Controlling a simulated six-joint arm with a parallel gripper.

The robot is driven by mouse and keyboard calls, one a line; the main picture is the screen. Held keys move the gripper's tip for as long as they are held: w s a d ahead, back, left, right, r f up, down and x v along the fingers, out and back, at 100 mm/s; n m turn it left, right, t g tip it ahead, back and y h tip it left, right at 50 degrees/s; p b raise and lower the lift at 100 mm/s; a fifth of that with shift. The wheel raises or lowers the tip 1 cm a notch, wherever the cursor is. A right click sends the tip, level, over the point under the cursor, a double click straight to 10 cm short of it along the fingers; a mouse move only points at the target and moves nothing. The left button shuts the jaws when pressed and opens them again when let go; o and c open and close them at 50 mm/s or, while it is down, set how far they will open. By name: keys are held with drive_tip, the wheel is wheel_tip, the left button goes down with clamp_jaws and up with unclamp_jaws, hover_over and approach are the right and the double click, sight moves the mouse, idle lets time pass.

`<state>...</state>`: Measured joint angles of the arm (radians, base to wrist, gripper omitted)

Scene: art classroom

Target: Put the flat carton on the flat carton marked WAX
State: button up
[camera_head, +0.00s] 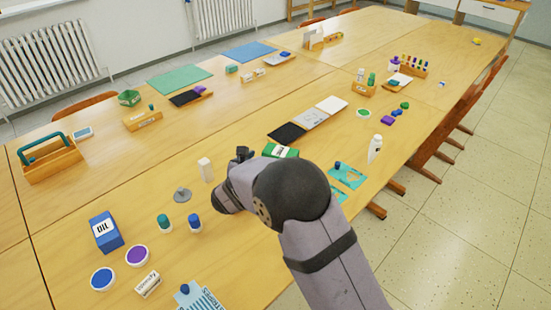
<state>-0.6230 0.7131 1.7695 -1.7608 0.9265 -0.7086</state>
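My gripper (242,154) shows as a small dark shape at the far end of my arm, over the middle of the near table. My own arm hides most of it, so its fingers and anything between them cannot be made out. A green carton with a white label (281,151) lies just right of it, partly hidden behind my arm; its lettering is not readable. A small white carton with dark lettering (148,285) lies at the front left, its word too small to read surely. I cannot read WAX on any carton.
A blue carton marked OIL (106,232) stands at the left, near round blue and purple lids. A white block (205,168) and two capped jars (194,222) stand left of my arm. A white bottle (375,148) stands to the right. Clear wood lies at mid-left.

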drive_tip(key=shift+v, duration=1.45)
drive_tip(key=s+d+f+m+g, duration=0.1)
drive_tip(key=s+d+m+g, duration=0.2)
drive_tip(key=d, duration=0.3)
drive_tip(key=s+d+f+m+g+h, duration=0.1)
drive_tip(key=s+d+m+g, duration=0.1)
drive_tip(key=s+d+m, duration=0.4)
drive_tip(key=s+d+f+m+g, duration=0.1)
drive_tip(key=s+d+m+g, duration=0.2)
drive_tip(key=s+d+m, duration=0.2)
drive_tip(key=shift+s+d+f+g+h, duration=0.1)
drive_tip(key=shift+s+d+g+h, duration=0.1)
drive_tip(key=shift+d, duration=0.25)
drive_tip(key=shift+s+d+f+g+h, duration=0.1)
drive_tip(key=shift+d+h, duration=0.1)
drive_tip(key=shift+d, duration=0.3)
drive_tip(key=s+a+f+m+g+y, duration=0.1)
drive_tip(key=s+m+g+y, duration=0.3)
drive_tip(key=s+m, duration=1.3)
drive_tip(key=shift+s+a+f+m+y, duration=0.25)
drive_tip(key=shift+f+y, duration=0.5)
drive_tip(key=shift+y, duration=0.65)
